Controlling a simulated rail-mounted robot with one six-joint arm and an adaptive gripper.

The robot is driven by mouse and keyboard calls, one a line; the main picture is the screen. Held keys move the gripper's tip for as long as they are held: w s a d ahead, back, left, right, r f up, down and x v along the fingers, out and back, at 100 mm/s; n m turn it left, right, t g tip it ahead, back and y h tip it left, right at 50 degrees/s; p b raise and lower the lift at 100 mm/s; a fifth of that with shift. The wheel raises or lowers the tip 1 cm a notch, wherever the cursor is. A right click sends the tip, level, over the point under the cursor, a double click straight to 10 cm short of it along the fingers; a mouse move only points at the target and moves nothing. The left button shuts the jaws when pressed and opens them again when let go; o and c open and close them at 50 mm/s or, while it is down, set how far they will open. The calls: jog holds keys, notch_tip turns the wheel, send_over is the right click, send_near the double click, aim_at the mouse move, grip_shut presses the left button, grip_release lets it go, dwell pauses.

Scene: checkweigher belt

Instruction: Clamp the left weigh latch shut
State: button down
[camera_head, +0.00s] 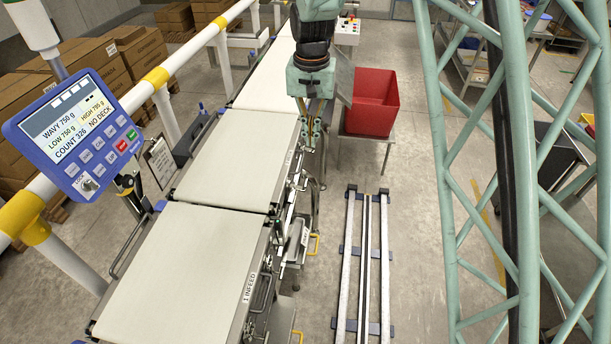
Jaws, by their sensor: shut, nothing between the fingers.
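My gripper (313,132) points down at the right side of the weigh belt (240,152), close to the metal fittings along its edge. It is small and partly merged with the fittings behind it, so I cannot tell whether it touches them. Latch hardware (291,198) runs along the right edge of the belts near the joint between the weigh belt and the infeed belt (190,265). I cannot make out which piece is the left weigh latch or whether it is shut. A yellow handle (314,244) sticks out low on the right side.
A blue display (85,130) at left reads "NO DECK". A red bin (374,102) stands right of the belt. Floor rails (348,265) run along the right of the conveyor. White and yellow guard rails (155,78) and stacked cartons (98,68) line the left.

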send_over(305, 182)
jog(key=shift+a+f+p, duration=0.1)
jog(key=shift+f+p, duration=0.35)
jog(key=shift+f, duration=1.7)
jog(key=shift+f, duration=0.1)
jog(key=shift+f+b, duration=0.35)
jog(key=shift+f, duration=6.55)
